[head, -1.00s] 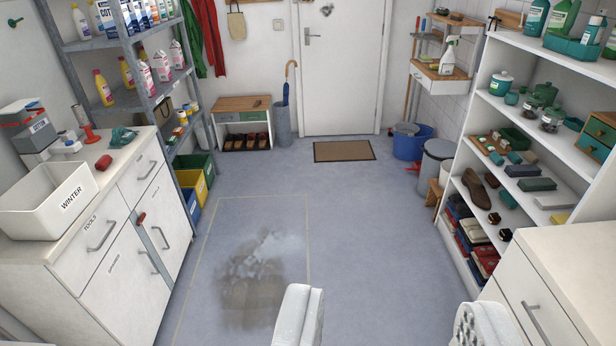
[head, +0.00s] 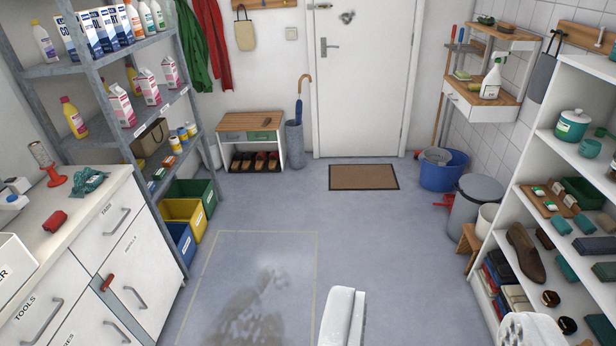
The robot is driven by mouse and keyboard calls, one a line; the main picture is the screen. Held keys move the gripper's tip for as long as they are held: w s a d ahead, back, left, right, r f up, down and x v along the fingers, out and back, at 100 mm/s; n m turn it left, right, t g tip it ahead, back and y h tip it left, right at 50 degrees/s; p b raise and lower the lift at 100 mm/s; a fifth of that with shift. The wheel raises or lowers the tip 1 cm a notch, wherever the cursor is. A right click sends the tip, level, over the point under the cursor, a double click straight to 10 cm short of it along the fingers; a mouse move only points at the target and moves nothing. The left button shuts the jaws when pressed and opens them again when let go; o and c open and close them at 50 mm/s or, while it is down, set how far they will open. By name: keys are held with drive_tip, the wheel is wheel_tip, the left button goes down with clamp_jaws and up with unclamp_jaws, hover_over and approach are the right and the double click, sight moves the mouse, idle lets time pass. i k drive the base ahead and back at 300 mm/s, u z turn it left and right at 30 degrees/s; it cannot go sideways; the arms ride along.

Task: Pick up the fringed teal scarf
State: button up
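A small crumpled teal bundle (head: 90,181) lies on top of the white cabinet (head: 62,215) at the left. It looks like cloth and may be the scarf; I cannot make out a fringe at this size. My gripper (head: 436,326) shows at the bottom edge as two white fingers set wide apart. It is open with nothing between the fingers, and is far to the right of the teal bundle.
A red-based tool (head: 54,178) and a red block (head: 55,221) lie near the bundle. A metal shelf (head: 120,78) stands behind the cabinet, with coloured bins below. White shelves (head: 545,165) line the right. The floor (head: 330,225) between is clear, with a dark wet patch.

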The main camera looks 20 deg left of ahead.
sight(87, 181)
drive_tip(key=u, duration=0.15)
drive_tip(key=i, duration=1.3)
drive_tip(key=u, duration=0.6)
drive_tip(key=i, duration=1.3)
drive_tip(key=u, duration=0.65)
drive_tip(key=i, duration=1)
drive_tip(key=u, duration=0.3)
